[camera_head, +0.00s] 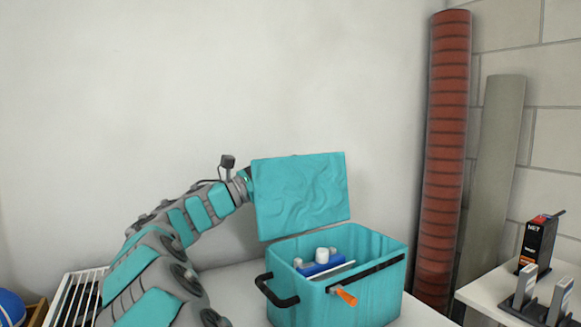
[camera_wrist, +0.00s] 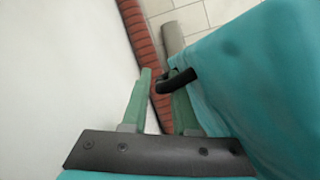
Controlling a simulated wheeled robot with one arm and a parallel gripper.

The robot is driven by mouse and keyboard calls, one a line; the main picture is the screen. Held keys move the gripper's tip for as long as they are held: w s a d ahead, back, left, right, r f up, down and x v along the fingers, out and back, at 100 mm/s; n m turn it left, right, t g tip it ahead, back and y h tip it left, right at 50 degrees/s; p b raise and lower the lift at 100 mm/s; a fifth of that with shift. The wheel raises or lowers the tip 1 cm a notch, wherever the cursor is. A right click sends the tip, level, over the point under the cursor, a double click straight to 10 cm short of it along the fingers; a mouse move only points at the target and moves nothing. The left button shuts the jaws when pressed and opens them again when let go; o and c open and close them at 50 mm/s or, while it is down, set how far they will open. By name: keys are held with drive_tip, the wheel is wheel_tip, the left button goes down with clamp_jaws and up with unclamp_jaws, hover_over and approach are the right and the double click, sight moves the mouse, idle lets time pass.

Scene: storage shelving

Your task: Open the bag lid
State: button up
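The teal bag (camera_head: 335,295) stands on a white surface, with white and blue items showing inside its open top. Its teal lid (camera_head: 300,193) is raised steeply above the back-left rim. In the head view my wrist is at the lid's left edge, and the lid hides my fingers. In the wrist view my gripper (camera_wrist: 161,82) has two green fingers spread apart. A black handle (camera_wrist: 178,80) lies at the tip of the right finger; I cannot tell whether they touch. A teal sheet (camera_wrist: 265,85), apparently the lid, fills the right side.
A black side handle (camera_head: 277,292) and an orange tag (camera_head: 346,296) are on the bag. A white wall is close behind my arm. A red ribbed column (camera_head: 445,150) stands at the right, near a white table (camera_head: 490,293) with boxes. A white rack (camera_head: 72,295) is at the lower left.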

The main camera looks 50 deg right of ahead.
drive_tip(key=shift+a, duration=0.1)
drive_tip(key=shift+b+v, duration=0.3)
drive_tip(key=shift+v, duration=3.5)
